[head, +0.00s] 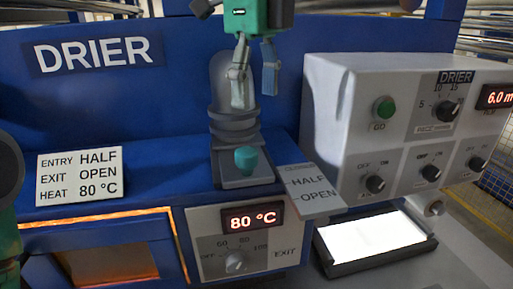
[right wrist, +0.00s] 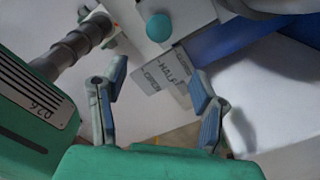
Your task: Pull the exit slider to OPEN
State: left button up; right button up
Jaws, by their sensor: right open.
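The exit slider's teal knob (head: 246,159) stands on a grey track at the right end of the drier's blue body. It also shows in the right wrist view (right wrist: 160,27). A tilted plate (head: 312,190) beside it reads HALF and, nearer the front, OPEN. The knob stands behind both words, towards the back. My right gripper (head: 254,98) hangs above and behind the knob, fingers down, open and empty. In the right wrist view its fingers (right wrist: 155,105) are spread apart, with the knob beyond them. My left gripper is not in view.
A white sign (head: 79,177) reads ENTRY HALF, EXIT OPEN, HEAT 80 °C. A display (head: 253,217) shows 80 °C above a heat dial (head: 236,262). A control box (head: 405,140) with knobs and a green button stands close on the right. A bright panel (head: 372,238) lies below it.

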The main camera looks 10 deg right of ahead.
aim_at(247, 153)
jog(key=a+f, duration=0.1)
jog(key=f, duration=0.1)
jog(key=w+a+f, duration=0.1)
jog(key=f, duration=0.2)
jog(key=a+f, duration=0.1)
jog(key=f, duration=0.2)
jog(key=shift+w+a, duration=0.15)
jog(key=shift+w, duration=0.1)
jog(key=d+f, duration=0.2)
jog(key=shift+s+d+f, duration=0.3)
jog(key=shift+s+f, duration=0.05)
jog(key=shift+f, duration=0.05)
jog(key=shift+w+d+f, duration=0.15)
jog(key=shift+d+f, duration=0.05)
jog(key=shift+d, duration=0.15)
jog(key=shift+a, duration=0.2)
jog(key=shift+a+r, duration=0.15)
jog(key=shift+a, duration=0.65)
jog(key=c, duration=1.2)
jog(key=shift+a, duration=0.15)
grip_shut()
jog(key=shift+d, duration=0.3)
jog(key=shift+s, duration=0.5)
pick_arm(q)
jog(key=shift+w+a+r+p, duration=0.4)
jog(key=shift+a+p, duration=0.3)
pick_arm(e)
jog(key=s, duration=0.7)
jog(key=shift+s, duration=0.1)
